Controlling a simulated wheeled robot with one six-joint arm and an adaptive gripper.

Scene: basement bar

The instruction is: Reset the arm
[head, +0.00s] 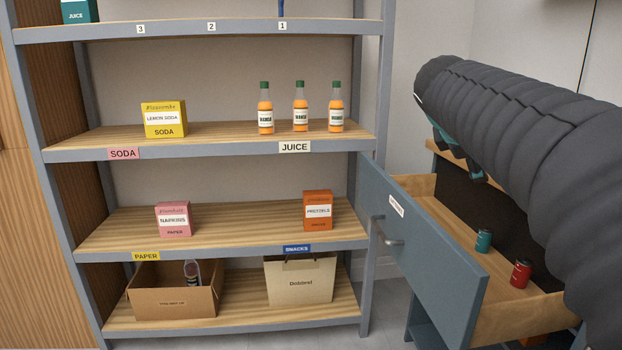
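My arm reaches in from the right edge under a dark ribbed cover, above the open drawer. Of my gripper (478,176), only small teal and dark parts show below the cover's far end. The cover hides most of it, so I cannot tell whether it is open or shut. No held object is visible.
The blue-grey drawer (425,245) stands open at right, with a teal can (483,241) and a red can (521,273) inside. The shelf unit (215,152) holds a yellow soda box (164,119), several juice bottles, napkins (173,219), pretzels (318,211), a carton (172,300) and a paper bag (299,281).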

